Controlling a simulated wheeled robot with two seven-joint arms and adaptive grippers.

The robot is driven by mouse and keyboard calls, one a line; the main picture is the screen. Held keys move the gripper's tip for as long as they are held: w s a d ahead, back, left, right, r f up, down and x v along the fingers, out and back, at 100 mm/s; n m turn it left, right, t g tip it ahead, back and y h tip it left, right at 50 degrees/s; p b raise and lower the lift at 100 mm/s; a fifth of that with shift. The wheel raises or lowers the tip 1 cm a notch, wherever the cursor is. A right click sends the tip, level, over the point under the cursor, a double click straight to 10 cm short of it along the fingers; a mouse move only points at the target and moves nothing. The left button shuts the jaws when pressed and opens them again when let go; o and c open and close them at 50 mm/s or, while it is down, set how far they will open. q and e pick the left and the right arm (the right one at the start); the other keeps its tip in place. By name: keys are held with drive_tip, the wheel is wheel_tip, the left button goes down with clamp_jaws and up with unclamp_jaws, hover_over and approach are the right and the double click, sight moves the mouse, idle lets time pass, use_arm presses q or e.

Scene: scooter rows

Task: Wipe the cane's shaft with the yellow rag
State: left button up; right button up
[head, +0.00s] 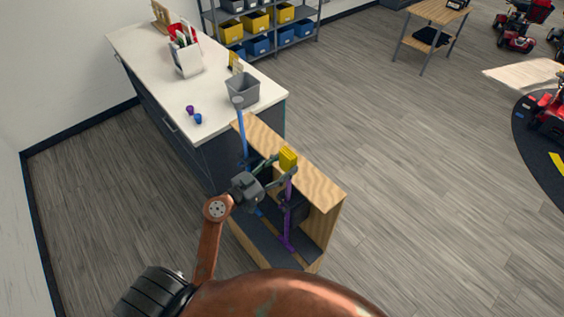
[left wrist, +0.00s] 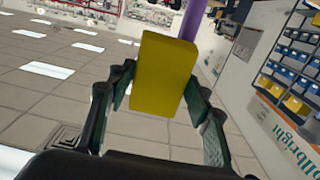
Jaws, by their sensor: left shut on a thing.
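The yellow rag (head: 288,158), a small folded block, is in the jaws of my left gripper (head: 279,165) above the wooden stand. In the left wrist view, the rag (left wrist: 165,75) fills the space between the two fingers of my left gripper (left wrist: 158,95). A purple cane (head: 288,215) stands in the stand just below and beside the rag; its purple shaft (left wrist: 193,20) shows behind the rag's top edge in the left wrist view. I cannot tell whether rag and shaft touch. A blue cane (head: 242,128) leans upright at the stand's far end. My right gripper is out of view.
The open-topped wooden stand (head: 325,192) adjoins a white-topped counter (head: 150,60). On the counter are a grey bin (head: 243,90), a purple knob (head: 190,110) and a blue knob (head: 198,118). Shelves with bins (head: 283,38) stand behind.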

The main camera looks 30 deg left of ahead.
use_arm(q)
drive_tip(key=shift+w+a+r+p, duration=0.2)
drive_tip(key=shift+w+a+p, duration=0.2)
drive_tip(key=shift+a+p, duration=0.25)
drive_tip(key=shift+w+a+f+p, duration=0.1)
drive_tip(key=shift+w+a+p, duration=0.15)
drive_tip(key=shift+a, duration=0.35)
drive_tip(key=shift+w+a+p, duration=0.1)
drive_tip(key=shift+w+a, duration=0.15)
drive_tip(key=shift+a, duration=0.3)
drive_tip(key=p+v, duration=0.1)
drive_tip(key=v, duration=0.5)
drive_tip(key=shift+p, duration=0.4)
drive_tip(key=v, duration=0.3)
drive_tip(key=shift+p, duration=0.35)
